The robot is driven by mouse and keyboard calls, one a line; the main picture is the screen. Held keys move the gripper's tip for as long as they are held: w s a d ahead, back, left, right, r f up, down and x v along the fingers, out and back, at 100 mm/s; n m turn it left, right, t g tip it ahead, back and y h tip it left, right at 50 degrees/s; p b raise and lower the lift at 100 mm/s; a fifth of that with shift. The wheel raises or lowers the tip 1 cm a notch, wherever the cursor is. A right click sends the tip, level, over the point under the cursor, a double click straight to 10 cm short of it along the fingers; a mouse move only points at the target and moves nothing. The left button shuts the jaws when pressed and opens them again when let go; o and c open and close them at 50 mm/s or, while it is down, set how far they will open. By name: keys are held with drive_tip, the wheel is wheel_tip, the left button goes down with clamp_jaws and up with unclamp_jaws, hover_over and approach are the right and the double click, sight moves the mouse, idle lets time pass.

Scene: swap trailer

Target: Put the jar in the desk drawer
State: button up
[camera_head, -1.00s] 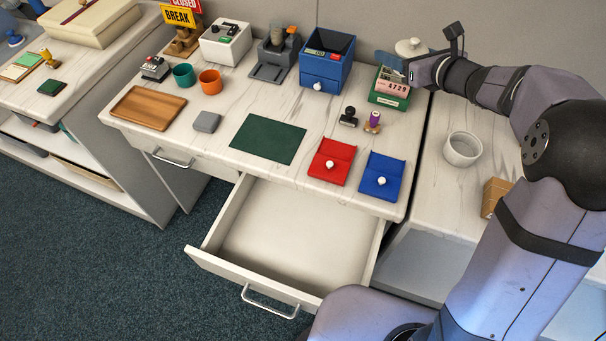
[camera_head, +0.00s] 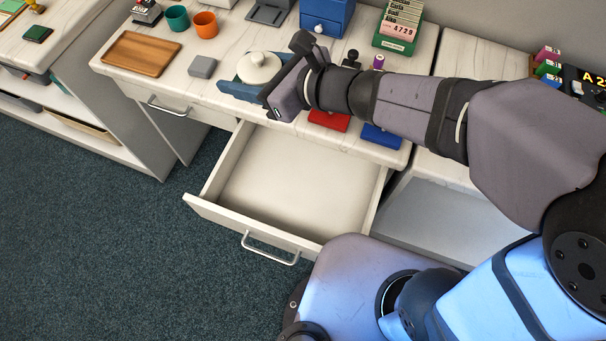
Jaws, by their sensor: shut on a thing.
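The white jar (camera_head: 259,68) with a knobbed lid is held in my gripper (camera_head: 252,84), whose blue fingers are shut around it. The jar is upright, above the front part of the desk, behind the open drawer. Its lower part is hidden by the fingers. The desk drawer (camera_head: 290,185) is pulled out and its visible inside is empty. My arm reaches in from the right, over the desk's right part.
On the desk are a wooden tray (camera_head: 142,54), a grey block (camera_head: 203,66), an orange cup (camera_head: 205,25), a teal cup (camera_head: 177,18) and a green card box (camera_head: 398,27). Red (camera_head: 329,120) and blue (camera_head: 381,136) pads lie partly under my arm.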

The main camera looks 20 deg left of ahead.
drive_tip(key=s+n+g, duration=0.1)
drive_tip(key=s, duration=0.5)
hover_over(254, 182)
wheel_tip(254, 182, down, 22)
idle(0.5)
drive_tip(key=shift+f, duration=0.1)
drive_tip(key=shift+f+b, duration=0.8)
drive_tip(key=shift+f, duration=4.2)
drive_tip(key=shift+f, duration=0.1)
drive_tip(key=shift+f, duration=0.15)
drive_tip(key=o, duration=1.6)
drive_tip(key=shift+c, duration=0.2)
